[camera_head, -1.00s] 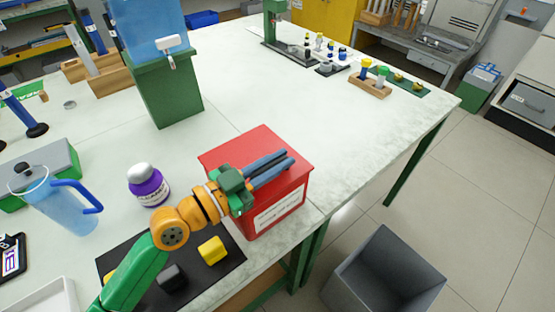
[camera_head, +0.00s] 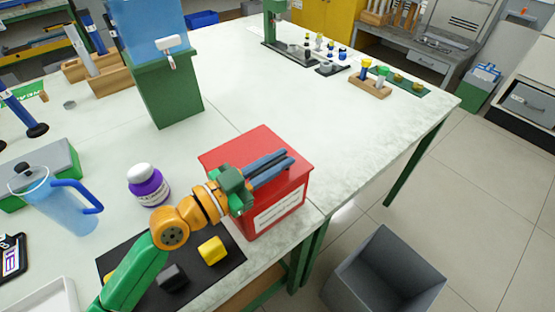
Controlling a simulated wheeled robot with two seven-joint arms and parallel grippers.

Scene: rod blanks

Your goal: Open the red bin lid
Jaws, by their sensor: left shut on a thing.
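The red bin (camera_head: 288,208) stands near the table's front right edge, with a pale label on its front side. Its red lid (camera_head: 235,148) lies flat on top and looks closed. My left gripper (camera_head: 272,168) reaches in from the lower left, its two dark fingers lying close together over the lid. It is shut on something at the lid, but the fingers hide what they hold. My right gripper is not in view.
A purple bottle (camera_head: 148,186), a blue jug (camera_head: 68,208) and a black mat (camera_head: 218,268) with a yellow block (camera_head: 212,250) are left of the bin. A grey waste bin (camera_head: 383,280) stands on the floor at right.

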